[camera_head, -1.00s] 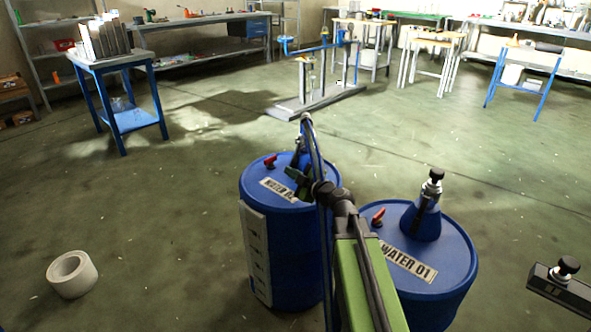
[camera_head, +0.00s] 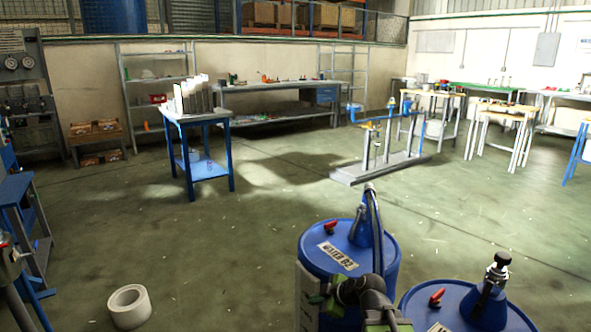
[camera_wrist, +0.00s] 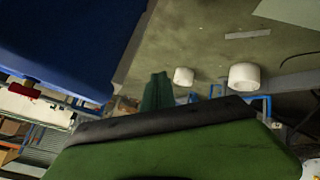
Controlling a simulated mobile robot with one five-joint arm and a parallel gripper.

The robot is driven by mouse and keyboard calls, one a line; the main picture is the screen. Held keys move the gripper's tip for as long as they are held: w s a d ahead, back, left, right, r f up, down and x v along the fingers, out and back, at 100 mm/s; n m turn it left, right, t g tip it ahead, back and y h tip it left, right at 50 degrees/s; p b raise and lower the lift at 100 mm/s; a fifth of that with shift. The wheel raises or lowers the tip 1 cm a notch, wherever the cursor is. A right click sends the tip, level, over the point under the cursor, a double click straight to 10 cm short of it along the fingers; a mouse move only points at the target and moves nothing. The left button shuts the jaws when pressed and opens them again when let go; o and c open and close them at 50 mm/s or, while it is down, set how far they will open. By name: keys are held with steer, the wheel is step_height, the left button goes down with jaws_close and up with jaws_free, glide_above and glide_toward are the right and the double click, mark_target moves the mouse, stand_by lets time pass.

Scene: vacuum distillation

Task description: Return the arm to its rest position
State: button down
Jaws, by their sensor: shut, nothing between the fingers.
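My gripper (camera_head: 317,298) shows only in part in the head view, low in the picture in front of the left blue drum, labelled water 02 (camera_head: 315,252). It is shut and empty. Its green finger also shows in the wrist view (camera_wrist: 157,92), with a dark bar and green body below it. The blue surface of a drum (camera_wrist: 70,40) fills the upper left of the wrist view, beside the gripper. I cannot tell if they touch.
A second blue drum (camera_head: 452,303) with a black-knobbed valve stands right of the first. A white roll (camera_head: 129,307) lies on the floor at left. A blue stand (camera_head: 207,168) and a grey-based rig (camera_head: 375,168) stand farther back. The floor between is clear.

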steer(key=s+d+f+m+g+h, duration=0.65)
steer(key=s+d+m, duration=0.35)
steer(key=s+m, duration=0.45)
step_height(320, 180, up, 37)
steer(key=w+m+p, duration=0.1)
steer(key=p, duration=3.7)
steer(key=shift+r, duration=0.15)
steer(key=shift+w, duration=0.1)
